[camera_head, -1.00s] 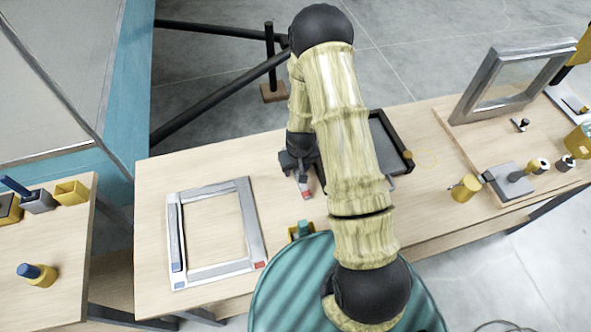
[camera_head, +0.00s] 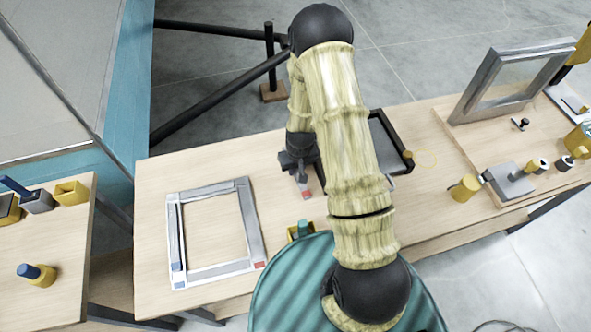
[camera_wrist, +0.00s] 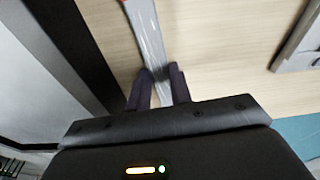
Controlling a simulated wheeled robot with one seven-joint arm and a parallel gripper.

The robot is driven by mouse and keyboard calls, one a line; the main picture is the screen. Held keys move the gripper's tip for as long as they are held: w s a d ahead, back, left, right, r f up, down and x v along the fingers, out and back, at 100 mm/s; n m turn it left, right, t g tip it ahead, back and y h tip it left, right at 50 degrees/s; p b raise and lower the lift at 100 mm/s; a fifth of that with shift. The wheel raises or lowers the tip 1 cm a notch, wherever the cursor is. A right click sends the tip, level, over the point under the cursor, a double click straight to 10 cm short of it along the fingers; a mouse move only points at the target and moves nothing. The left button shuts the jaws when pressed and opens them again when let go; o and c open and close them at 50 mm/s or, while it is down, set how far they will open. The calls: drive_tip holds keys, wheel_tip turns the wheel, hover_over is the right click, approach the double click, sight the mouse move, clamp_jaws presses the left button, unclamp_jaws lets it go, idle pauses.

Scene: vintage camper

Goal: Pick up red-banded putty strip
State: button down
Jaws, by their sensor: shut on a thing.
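The red-banded putty strip (camera_head: 306,193) is a thin grey strip with a red end. It shows just below my gripper (camera_head: 301,179) over the wooden bench in the head view. In the wrist view, the grey strip (camera_wrist: 146,37) runs from between the fingertips to the top edge, where its red band just shows. My gripper (camera_wrist: 158,76) is shut on the strip, with a finger on each side. I cannot tell whether the strip still touches the bench. My arm hides part of the bench behind the gripper.
A grey window frame (camera_head: 254,225) with red and blue marks lies flat on the bench to the left. A dark tray (camera_head: 405,158) lies partly behind my arm. A small yellow holder (camera_head: 293,233) stands near the front edge. Bare bench lies between frame and gripper.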

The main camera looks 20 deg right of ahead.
sight(296, 170)
wheel_tip(296, 170, up, 10)
drive_tip(key=b, duration=0.2)
idle(0.4)
drive_tip(key=shift+w+r+p, duration=0.2)
drive_tip(key=shift+w+p, duration=0.05)
drive_tip(key=shift+p, duration=2.3)
drive_tip(key=shift+m+p, duration=0.3)
drive_tip(key=shift+p, duration=0.6)
drive_tip(key=shift+f+p, duration=0.9)
drive_tip(key=shift+p, duration=0.7)
